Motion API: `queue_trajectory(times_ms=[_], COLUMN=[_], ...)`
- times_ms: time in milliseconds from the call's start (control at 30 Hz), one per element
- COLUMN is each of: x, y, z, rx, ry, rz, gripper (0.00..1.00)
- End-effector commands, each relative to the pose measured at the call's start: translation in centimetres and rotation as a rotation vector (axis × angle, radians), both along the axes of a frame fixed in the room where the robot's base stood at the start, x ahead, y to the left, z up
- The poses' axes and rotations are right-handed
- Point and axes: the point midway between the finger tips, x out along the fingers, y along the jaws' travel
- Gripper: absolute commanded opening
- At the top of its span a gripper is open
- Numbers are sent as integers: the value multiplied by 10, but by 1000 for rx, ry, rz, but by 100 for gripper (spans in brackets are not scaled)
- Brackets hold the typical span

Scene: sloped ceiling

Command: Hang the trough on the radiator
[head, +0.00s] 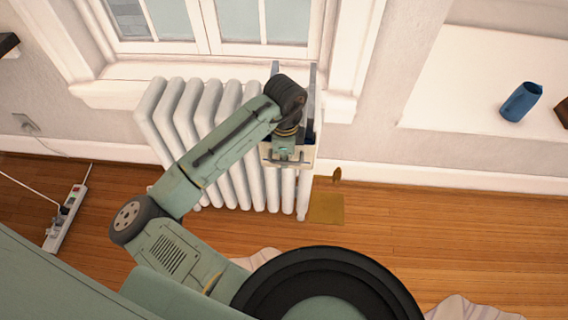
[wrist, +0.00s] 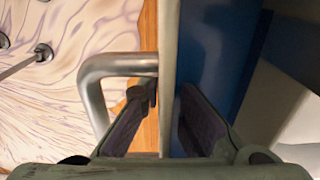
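The trough (head: 306,155) is at the right end of the white radiator (head: 215,100) in the head view. It has a cream front, a blue inside and a dark upright piece at each side that rises above the radiator top. My gripper (head: 287,154) reaches down at its front wall. In the wrist view my gripper (wrist: 167,100) has one finger on each side of the cream wall (wrist: 169,40), with the fingertips close against it. The blue inside (wrist: 213,60) is on the right and a metal handle (wrist: 95,80) on the left. The arm hides whether the trough bears on the radiator.
A window sill (head: 120,92) lies behind the radiator. A blue jug (head: 521,101) stands on the white ledge at right. A power strip (head: 65,218) lies on the floor at left. A yellowish square (head: 326,208) lies on the floor right of the radiator; the floor farther right is clear.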

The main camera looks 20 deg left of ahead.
Motion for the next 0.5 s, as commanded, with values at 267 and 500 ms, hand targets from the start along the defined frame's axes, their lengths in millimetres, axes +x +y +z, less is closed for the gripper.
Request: queue_trajectory(times_ms=[267, 500], x=[17, 16], y=[4, 4], z=[-5, -22], rx=[-1, 0], ry=[-1, -2], rz=[-1, 0], gripper=[0, 0])
